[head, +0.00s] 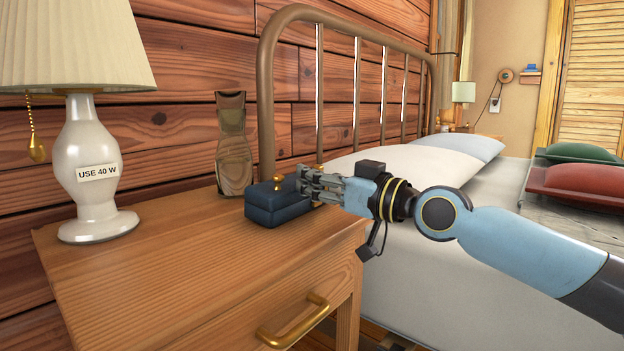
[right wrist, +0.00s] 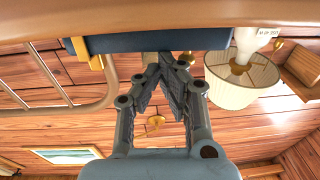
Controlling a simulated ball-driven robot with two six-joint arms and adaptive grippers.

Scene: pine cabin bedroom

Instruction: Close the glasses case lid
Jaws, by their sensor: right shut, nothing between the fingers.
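The glasses case (head: 268,208) is a small dark blue box on the nightstand, near its back right corner. Its lid looks down, with a seam line along the side; I cannot tell if it is fully shut. A gold knob shows at its top. My right gripper (head: 305,181) is shut and empty, its fingertips at the right end of the case and hiding part of it. In the right wrist view the fingertips (right wrist: 167,62) are together right by the case's blue side (right wrist: 140,43); I cannot tell whether they touch it. My left gripper is not in view.
A white lamp (head: 90,175) stands at the left of the wooden nightstand (head: 170,265). A tall patterned object (head: 233,150) stands behind the case. The metal bed frame (head: 266,100) and bed with pillows (head: 410,165) are to the right. The nightstand's front is clear.

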